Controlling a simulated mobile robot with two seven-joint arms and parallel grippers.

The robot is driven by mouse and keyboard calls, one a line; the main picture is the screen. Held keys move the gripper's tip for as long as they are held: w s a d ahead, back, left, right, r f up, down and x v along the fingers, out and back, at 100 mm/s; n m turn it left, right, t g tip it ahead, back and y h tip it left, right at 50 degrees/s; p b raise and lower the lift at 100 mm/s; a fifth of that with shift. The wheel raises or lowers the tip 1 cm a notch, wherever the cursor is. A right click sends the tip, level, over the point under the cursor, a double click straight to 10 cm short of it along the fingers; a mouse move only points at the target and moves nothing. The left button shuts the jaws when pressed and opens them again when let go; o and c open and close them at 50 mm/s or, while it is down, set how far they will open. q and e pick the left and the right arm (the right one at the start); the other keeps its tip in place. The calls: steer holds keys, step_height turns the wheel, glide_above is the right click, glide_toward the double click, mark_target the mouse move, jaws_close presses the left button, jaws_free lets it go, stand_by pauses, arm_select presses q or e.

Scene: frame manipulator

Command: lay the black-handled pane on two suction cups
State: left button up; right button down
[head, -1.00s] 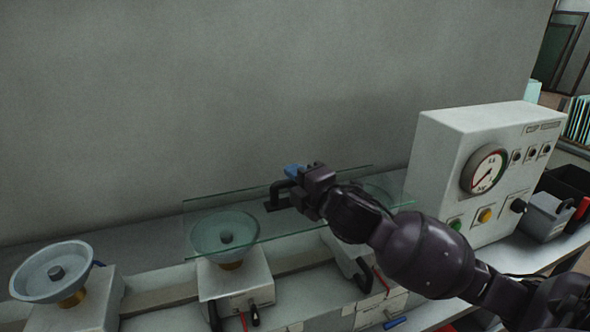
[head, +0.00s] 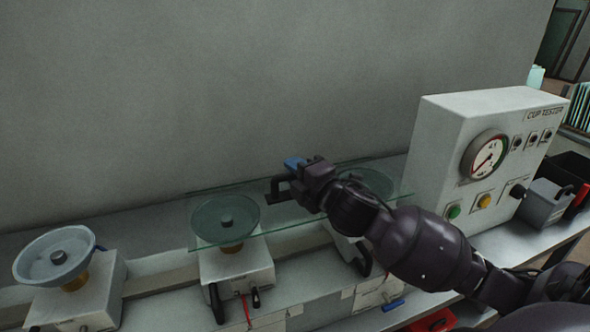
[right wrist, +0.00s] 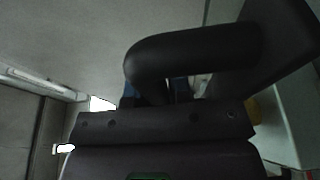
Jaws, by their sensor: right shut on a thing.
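The clear glass pane (head: 262,222) with the black handle (head: 279,188) is held nearly level over the middle suction cup (head: 226,223) and the right suction cup (head: 364,182). Both grey cups show through the glass. I cannot tell whether the pane touches them. My right gripper (head: 292,182) is shut on the handle. In the right wrist view the handle (right wrist: 200,50) fills the space before the gripper. A third suction cup (head: 54,257) stands bare at the left. My left gripper is not in view.
A white cup tester box (head: 445,150) with a gauge stands right of the pane, close to my right arm. A grey wall (head: 250,80) rises behind the bench. A small grey container (head: 544,203) and black bin are at the far right.

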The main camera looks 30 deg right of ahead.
steer(key=shift+f, duration=0.15)
stand_by(0.6)
steer(key=c, duration=1)
jaws_free()
steer(key=shift+c, duration=0.2)
steer(key=shift+o, duration=0.4)
steer(key=shift+f, duration=0.2)
arm_select(q)
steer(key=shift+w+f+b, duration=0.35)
steer(key=shift+b, duration=0.6)
arm_select(e)
steer(key=s, duration=1.1)
steer(key=shift+d+r, duration=0.15)
steer(key=shift+d, duration=0.2)
